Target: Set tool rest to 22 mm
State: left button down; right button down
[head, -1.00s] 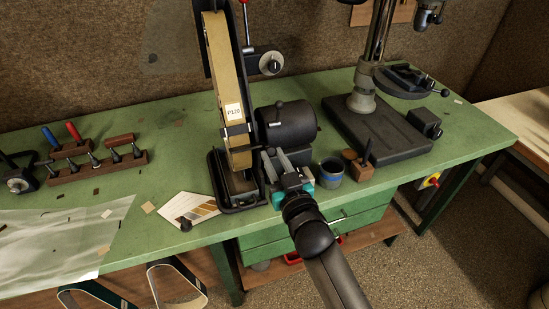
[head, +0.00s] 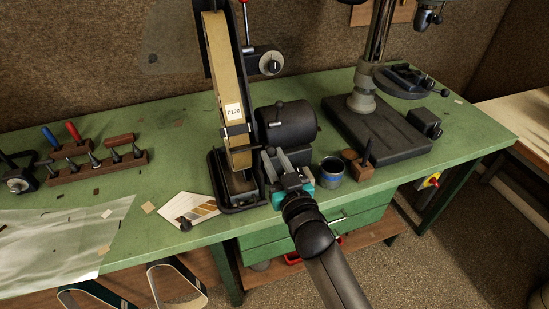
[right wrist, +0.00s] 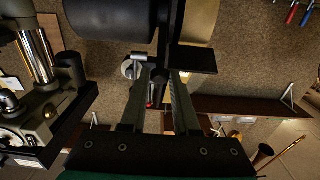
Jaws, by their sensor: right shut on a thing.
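The belt sander's tan belt (head: 233,82) stands upright with a P120 label. The tool rest (head: 235,130) is a small dark plate across its front; in the right wrist view a flat black plate (right wrist: 194,59) shows just beyond my fingers. My right gripper (head: 273,153) is at the sander's right side, below the black motor drum (head: 287,125). In the right wrist view its fingers (right wrist: 163,73) close around a dark part beside the plate, mostly hidden between them. A small silver lever (right wrist: 139,58) is by the left finger. No millimetre scale is readable. My left gripper is out of view.
A blue-banded cup (head: 331,173) and a wooden block (head: 357,165) stand close right of my gripper. The drill press base (head: 377,130) is further right. A sample card (head: 188,209) lies left of the sander. Green bench top (head: 165,130) is clear behind it.

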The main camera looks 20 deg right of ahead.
jog(key=shift+s+r+p, duration=0.45)
jog(key=shift+s+p, duration=0.2)
jog(key=shift+p, duration=0.25)
jog(key=c, duration=0.7)
grip_release()
jog(key=shift+s, duration=0.2)
jog(key=shift+w, duration=0.15)
jog(key=s, duration=0.5)
jog(key=s+b, duration=0.1)
jog(key=s, duration=0.9)
jog(key=shift+s+d+b, duration=0.15)
jog(key=shift+d+b, duration=0.15)
jog(key=shift+b, duration=0.05)
